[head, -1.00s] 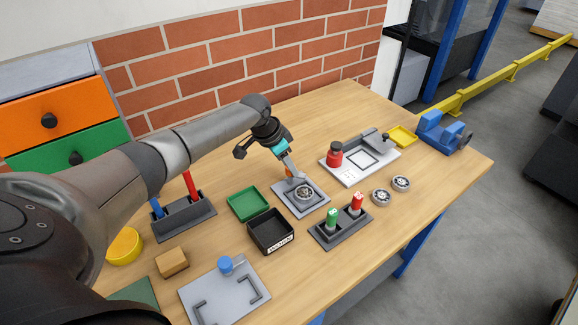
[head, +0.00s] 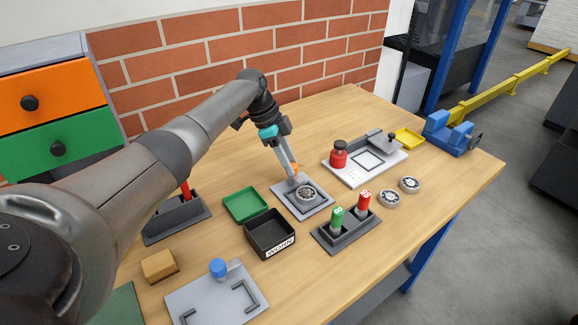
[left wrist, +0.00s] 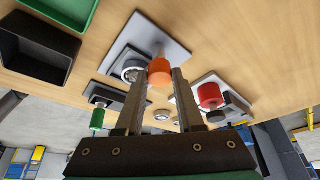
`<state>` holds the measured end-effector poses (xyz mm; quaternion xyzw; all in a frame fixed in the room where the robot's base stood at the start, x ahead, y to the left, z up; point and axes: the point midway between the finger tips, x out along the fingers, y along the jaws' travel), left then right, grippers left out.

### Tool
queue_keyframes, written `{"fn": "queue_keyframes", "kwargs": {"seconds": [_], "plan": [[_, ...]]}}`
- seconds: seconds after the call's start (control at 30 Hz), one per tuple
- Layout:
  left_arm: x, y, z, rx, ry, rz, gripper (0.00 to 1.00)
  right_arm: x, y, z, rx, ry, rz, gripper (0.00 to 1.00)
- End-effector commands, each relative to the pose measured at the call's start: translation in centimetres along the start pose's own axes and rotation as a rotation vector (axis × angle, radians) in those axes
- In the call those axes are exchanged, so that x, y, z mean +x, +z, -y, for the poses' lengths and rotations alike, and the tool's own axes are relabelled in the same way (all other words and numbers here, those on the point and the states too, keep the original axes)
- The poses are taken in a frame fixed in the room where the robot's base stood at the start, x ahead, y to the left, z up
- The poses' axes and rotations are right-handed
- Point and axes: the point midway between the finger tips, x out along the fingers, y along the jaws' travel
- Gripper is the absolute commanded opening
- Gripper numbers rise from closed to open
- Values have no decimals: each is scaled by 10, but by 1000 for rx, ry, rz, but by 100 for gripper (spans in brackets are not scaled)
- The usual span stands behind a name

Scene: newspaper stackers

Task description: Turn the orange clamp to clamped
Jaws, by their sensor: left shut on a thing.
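The orange clamp (head: 294,168) shows as a small orange piece at the back left of a grey plate (head: 318,208). A round metal bearing (head: 306,193) sits on that plate. In the left wrist view the clamp's orange knob (left wrist: 160,70) lies between my fingertips, on a pale post above the plate (left wrist: 168,30). My left gripper (head: 291,172) reaches down to the clamp and is shut on it. The fingers partly hide the clamp and bearing, so its exact turn is unclear. My right gripper is not in view.
An open black box (head: 270,240) and green tray (head: 246,204) lie left of the plate. A holder with green (head: 337,216) and red (head: 363,200) pieces stands in front. A white fixture with a red knob (head: 339,155) is right. Bare tabletop lies behind the plate.

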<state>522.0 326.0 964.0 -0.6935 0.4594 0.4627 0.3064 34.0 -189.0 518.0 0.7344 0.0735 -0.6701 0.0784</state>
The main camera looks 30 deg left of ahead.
Motion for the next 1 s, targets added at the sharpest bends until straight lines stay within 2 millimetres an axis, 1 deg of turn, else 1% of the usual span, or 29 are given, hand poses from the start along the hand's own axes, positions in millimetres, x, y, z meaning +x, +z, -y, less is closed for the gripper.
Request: {"fn": "queue_keyframes", "kwargs": {"seconds": [0.13,0.53,0.57,0.8,1.0], "plan": [[1,0,0,20,10,2,0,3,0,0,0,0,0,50],[1,0,0,24,12,2,0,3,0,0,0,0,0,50],[1,0,0,24,11,2,40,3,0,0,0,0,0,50],[0,0,0,22,10,1,67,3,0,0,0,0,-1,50],[0,0,0,22,9,1,67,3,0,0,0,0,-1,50]]}}
